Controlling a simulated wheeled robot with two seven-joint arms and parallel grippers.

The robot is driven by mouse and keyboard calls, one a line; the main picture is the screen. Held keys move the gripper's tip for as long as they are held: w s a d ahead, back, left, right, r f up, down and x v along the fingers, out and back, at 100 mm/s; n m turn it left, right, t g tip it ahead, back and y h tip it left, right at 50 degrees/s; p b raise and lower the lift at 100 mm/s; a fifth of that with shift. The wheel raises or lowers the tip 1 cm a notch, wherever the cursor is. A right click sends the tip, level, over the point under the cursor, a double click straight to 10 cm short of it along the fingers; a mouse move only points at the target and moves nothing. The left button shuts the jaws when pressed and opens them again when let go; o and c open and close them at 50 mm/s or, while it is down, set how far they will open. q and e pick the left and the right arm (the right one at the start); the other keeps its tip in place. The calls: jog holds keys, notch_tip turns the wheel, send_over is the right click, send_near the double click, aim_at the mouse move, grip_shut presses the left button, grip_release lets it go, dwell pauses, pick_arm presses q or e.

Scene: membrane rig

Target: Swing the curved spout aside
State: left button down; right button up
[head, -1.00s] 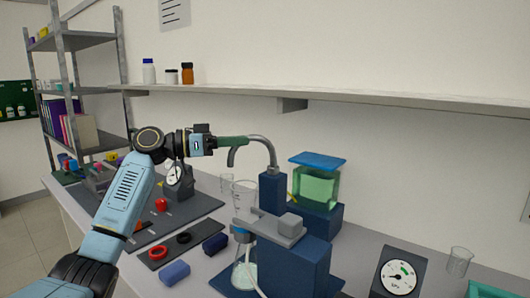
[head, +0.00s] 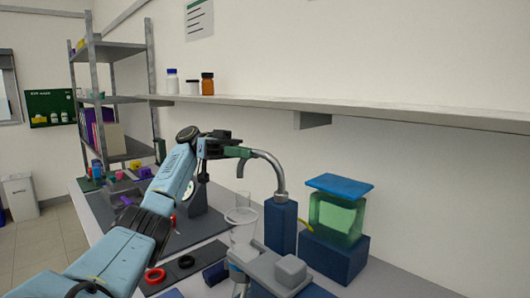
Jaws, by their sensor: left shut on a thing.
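The curved spout (head: 270,160) is a grey bent tube that rises from a dark blue post (head: 281,226) and arches to the left. A green sleeve (head: 237,152) covers its outer part, and the tip hangs down at the left. My left gripper (head: 228,150) is shut on the green sleeve; its fingers are partly hidden by the wrist. A clear beaker (head: 241,217) stands below and left of the post.
A green tank with a blue lid (head: 339,188) stands on a blue block right of the post. A wall shelf (head: 380,108) runs behind. Red (head: 155,276) and black rings lie on a dark mat at the lower left.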

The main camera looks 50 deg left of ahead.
pick_arm(q)
jog(key=shift+w+f+g, duration=0.1)
jog(key=shift+f+g, duration=0.05)
jog(key=shift+g, duration=0.15)
pick_arm(e)
jog(key=shift+s, duration=0.2)
pick_arm(q)
jog(key=c, duration=1.4)
grip_release()
pick_arm(e)
jog(key=shift+w+a, duration=0.1)
pick_arm(q)
jog(key=shift+r, duration=0.35)
notch_tip(320, 180, up, 9)
jog(key=p, duration=0.3)
jog(key=shift+r, duration=0.25)
pick_arm(e)
jog(key=a+r, duration=0.2)
jog(key=r, duration=0.1)
jog(key=shift+w, duration=0.1)
